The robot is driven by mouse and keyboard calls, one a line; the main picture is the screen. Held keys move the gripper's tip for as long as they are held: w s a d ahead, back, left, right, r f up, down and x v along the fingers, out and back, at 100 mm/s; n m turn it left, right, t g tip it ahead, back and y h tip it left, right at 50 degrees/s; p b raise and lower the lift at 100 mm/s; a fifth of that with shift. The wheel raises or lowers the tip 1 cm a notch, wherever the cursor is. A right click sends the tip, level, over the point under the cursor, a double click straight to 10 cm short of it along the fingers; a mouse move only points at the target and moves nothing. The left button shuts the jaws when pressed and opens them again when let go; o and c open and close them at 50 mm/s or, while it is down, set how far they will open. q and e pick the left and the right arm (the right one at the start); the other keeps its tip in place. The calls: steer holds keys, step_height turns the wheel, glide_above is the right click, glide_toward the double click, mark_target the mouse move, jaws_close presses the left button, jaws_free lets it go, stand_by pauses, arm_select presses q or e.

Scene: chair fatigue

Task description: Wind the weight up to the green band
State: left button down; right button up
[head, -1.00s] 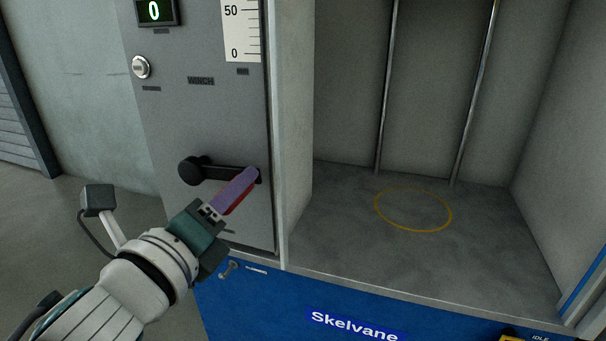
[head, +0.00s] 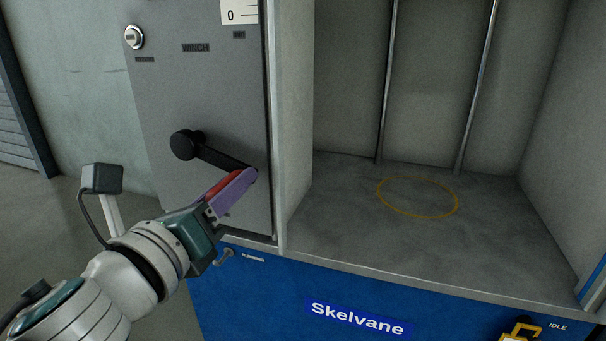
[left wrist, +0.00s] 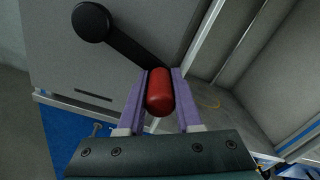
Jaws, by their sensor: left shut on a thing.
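The winch crank (head: 222,158) is a black arm on the grey panel, with a round black hub (head: 184,145) at its left end. It slopes down to the right from the hub. Its red handle (left wrist: 159,92) lies between the purple fingers of my left gripper (head: 235,190), which is shut on it. In the left wrist view the crank arm (left wrist: 135,45) runs from the hub to the handle. The lower end of the white scale (head: 240,12) shows the 0 mark at the top of the head view. The weight and the green band are not in view. My right gripper is not in view.
A key switch (head: 134,37) sits on the panel at upper left. Right of the panel is an open bay with two upright rods (head: 478,85) and a yellow ring (head: 417,197) on its bare floor. A blue front (head: 260,290) lies below, with a yellow-and-black part (head: 520,330) at lower right.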

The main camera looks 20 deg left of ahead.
arm_select(q)
steer(key=shift+a+f, duration=0.1)
steer(key=shift+f, duration=0.1)
steer(key=c, duration=0.6)
jaws_free()
steer(key=shift+r, duration=0.15)
steer(key=shift+s, duration=0.1)
steer(key=s, duration=0.9)
steer(key=shift+s+a, duration=0.15)
steer(key=shift+s, duration=0.25)
steer(key=shift+r, duration=0.1)
